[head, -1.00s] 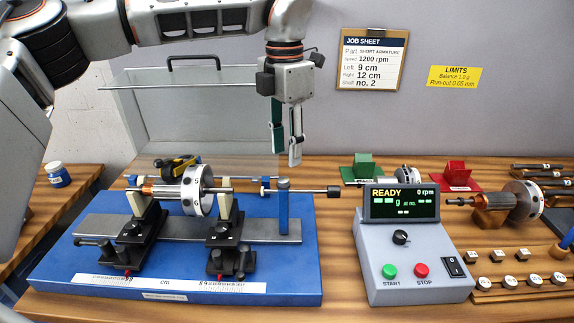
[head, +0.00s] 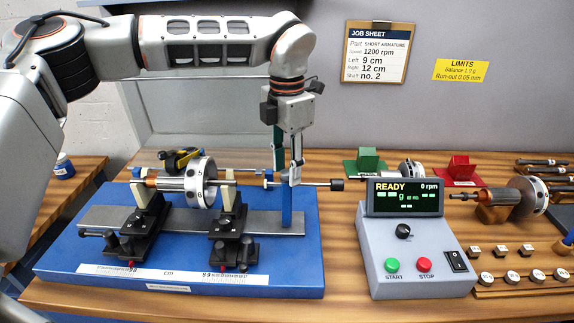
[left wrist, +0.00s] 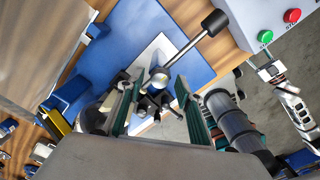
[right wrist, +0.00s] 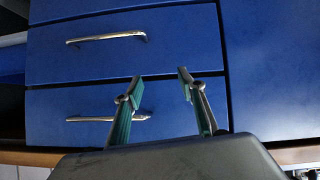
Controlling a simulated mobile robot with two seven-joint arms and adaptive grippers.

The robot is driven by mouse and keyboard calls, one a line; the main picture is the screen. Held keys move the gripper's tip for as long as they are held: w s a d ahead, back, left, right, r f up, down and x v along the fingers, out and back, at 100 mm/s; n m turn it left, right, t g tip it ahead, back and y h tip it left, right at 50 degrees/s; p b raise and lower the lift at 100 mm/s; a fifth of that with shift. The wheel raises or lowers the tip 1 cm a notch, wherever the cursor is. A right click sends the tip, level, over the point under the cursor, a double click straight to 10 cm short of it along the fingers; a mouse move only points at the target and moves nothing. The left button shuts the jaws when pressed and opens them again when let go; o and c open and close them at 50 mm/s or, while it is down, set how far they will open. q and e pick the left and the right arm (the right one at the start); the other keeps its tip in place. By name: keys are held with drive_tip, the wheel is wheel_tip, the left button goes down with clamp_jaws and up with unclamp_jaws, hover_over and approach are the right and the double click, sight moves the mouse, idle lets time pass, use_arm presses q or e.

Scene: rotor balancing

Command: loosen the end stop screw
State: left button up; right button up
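The blue end stop post (head: 286,208) stands upright at the right end of the balancing stand. A thin rod with a black knob (head: 337,185) sticks out to its right near the top; the knob also shows in the left wrist view (left wrist: 214,22). I cannot make out a separate screw head. My left gripper (head: 287,178) points down over the post's top, its fingers apart on either side. In the left wrist view the left gripper (left wrist: 160,82) is open around the post's round top, with gaps visible. My right gripper (right wrist: 161,86) is open and empty before blue drawers.
The rotor disc (head: 200,183) rests on supports left of the post, with a clear guard (head: 205,110) behind. A grey control box (head: 415,255) reading READY stands to the right. A ruler (head: 165,278) lies along the base's front.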

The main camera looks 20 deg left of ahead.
use_arm(q)
clamp_jaws()
